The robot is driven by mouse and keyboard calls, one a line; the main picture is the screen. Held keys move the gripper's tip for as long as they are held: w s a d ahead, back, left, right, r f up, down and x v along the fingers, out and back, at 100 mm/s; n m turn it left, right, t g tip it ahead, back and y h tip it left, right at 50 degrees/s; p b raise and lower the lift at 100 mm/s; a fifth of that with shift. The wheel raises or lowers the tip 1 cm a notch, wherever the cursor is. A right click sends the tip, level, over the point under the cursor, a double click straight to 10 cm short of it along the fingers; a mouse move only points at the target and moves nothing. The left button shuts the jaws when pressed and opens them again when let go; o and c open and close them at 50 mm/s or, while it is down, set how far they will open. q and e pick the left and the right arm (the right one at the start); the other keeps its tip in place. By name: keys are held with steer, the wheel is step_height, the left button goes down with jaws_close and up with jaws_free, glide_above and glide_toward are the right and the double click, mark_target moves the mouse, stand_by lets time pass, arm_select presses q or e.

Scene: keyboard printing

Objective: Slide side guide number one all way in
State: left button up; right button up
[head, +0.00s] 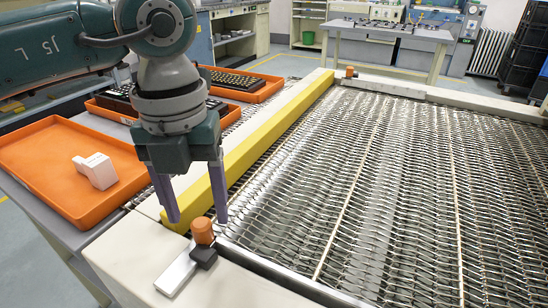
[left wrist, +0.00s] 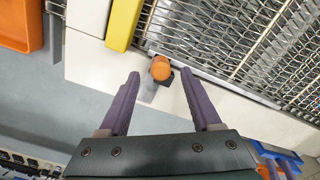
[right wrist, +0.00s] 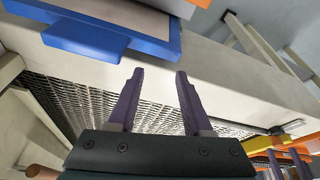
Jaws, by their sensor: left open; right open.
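The yellow side guide (head: 250,143) is a long bar along the left edge of the wire-mesh conveyor; its near end also shows in the left wrist view (left wrist: 122,22). By that end, an orange knob (head: 202,231) with a black block stands on a pale metal strip (head: 177,270). My left gripper (head: 197,217) points down, open and empty, its fingertips around or just above the knob. In the left wrist view the knob (left wrist: 160,68) shows between the fingertips; contact cannot be told.
A second orange knob (head: 350,72) stands at the far end of the conveyor (head: 400,190). Orange trays (head: 45,150) lie on the left table, one with a white part (head: 95,170), others with keyboards (head: 237,80). A blue tray (right wrist: 85,38) is in the right wrist view.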

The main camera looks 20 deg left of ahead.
mark_target(200, 223)
arm_select(q)
steer(key=shift+f, duration=1.65)
steer(key=shift+c, duration=0.4)
jaws_close()
